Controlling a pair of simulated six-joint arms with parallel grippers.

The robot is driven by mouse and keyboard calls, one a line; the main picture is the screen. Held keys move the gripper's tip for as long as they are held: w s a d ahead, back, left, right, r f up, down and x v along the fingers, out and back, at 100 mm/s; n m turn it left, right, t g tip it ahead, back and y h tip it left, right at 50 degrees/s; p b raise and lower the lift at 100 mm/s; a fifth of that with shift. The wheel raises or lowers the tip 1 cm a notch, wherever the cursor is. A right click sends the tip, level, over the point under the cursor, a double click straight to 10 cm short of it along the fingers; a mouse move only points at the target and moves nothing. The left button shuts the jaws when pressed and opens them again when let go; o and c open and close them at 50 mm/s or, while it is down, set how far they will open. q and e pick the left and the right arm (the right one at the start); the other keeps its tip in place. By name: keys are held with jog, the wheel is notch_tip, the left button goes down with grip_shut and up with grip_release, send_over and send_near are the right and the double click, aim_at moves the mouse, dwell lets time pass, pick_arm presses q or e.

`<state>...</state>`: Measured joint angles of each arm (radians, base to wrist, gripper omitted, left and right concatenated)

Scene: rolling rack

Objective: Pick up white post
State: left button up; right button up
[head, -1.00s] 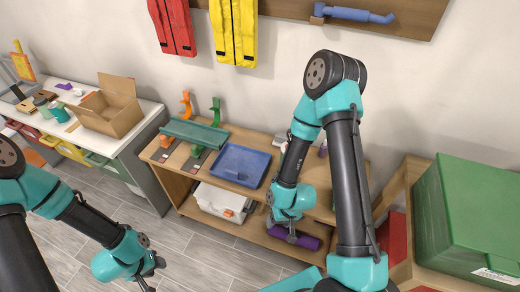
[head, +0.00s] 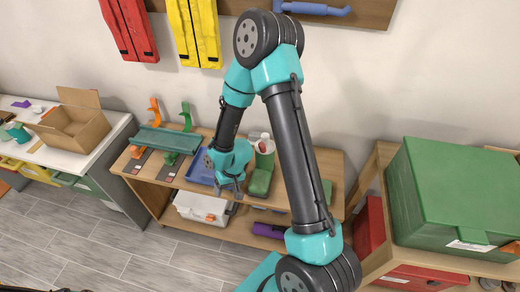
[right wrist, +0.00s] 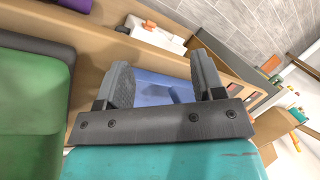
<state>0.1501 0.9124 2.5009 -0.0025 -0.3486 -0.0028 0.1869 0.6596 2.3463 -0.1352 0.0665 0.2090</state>
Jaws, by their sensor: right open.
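I cannot make out a white post for certain in either view. My right gripper (head: 236,190) is open and empty above the rack's upper shelf, near the right side of the blue tray (head: 199,171). In the right wrist view its two grey fingers (right wrist: 163,78) stand wide apart, with the blue tray (right wrist: 152,92) showing between and beyond them. The right arm hides part of the shelf and tray.
A green case (head: 261,181) lies right of the right gripper. Orange (head: 155,111) and green (head: 186,116) upright holders stand on the left. A white bin (head: 200,207) and purple roll (head: 268,230) are on the lower shelf. A large green box (head: 455,195) stands far right.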

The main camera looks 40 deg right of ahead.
jog(key=d+r+m+h, duration=0.2)
jog(key=d+r, duration=0.8)
jog(key=r, duration=0.4)
jog(key=d+r+m+h, duration=0.1)
jog(key=d+r+m, duration=0.1)
jog(key=d+r, duration=0.8)
notch_tip(320, 180, up, 6)
jog(key=shift+w+f+m+g+h, duration=0.2)
jog(key=shift+w+m+g+h, duration=0.1)
jog(key=shift+g+h, duration=0.1)
jog(key=shift+f, duration=0.15)
notch_tip(320, 180, down, 12)
jog(key=shift+f, duration=0.1)
jog(key=shift+s+f, duration=0.15)
jog(key=shift+f, duration=1.15)
jog(key=shift+s+f, duration=0.15)
jog(key=shift+f, duration=1.1)
